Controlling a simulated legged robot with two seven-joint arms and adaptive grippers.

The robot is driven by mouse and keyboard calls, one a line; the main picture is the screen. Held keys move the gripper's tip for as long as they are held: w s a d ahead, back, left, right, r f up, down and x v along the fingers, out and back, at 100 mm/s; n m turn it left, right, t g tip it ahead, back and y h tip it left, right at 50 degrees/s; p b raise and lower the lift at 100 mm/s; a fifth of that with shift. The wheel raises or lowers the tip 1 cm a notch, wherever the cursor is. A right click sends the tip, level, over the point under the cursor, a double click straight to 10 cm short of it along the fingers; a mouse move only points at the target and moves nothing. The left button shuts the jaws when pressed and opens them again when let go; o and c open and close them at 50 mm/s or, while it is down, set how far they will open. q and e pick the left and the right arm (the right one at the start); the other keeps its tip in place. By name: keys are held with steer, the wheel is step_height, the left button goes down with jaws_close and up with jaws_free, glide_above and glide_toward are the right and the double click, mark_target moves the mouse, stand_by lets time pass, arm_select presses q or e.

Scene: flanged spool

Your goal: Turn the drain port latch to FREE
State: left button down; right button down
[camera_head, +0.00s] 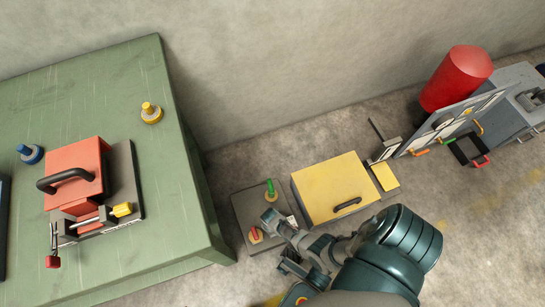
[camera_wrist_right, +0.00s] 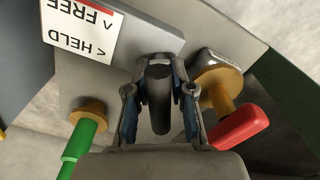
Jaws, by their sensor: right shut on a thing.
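The latch plate (camera_head: 243,206) is a grey plate on the floor, left of a yellow box. My right gripper (camera_head: 272,220) is over its right side. In the right wrist view, my right gripper (camera_wrist_right: 160,88) is shut on a dark grey rounded bar, which seems to be the drain port latch (camera_wrist_right: 159,112). A white label (camera_wrist_right: 82,28) beside it reads FREE and HELD, upside down, with arrows. The latch's exact pointing is hard to tell because the fingers cover its sides. My left gripper is not in view.
A green handle (camera_wrist_right: 84,140) and a red handle (camera_wrist_right: 240,127), both on yellow-brown bases, flank the right gripper closely. The yellow box (camera_head: 325,185) stands right of the plate. A green table (camera_head: 110,85) with a red device (camera_head: 80,165) is at left.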

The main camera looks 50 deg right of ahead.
steer(key=m, duration=0.3)
steer(key=shift+m, duration=2.1)
steer(key=shift+p, duration=0.3)
steer(key=c, duration=1.1)
jaws_free()
step_height(320, 180, up, 12)
steer(key=shift+f, duration=0.1)
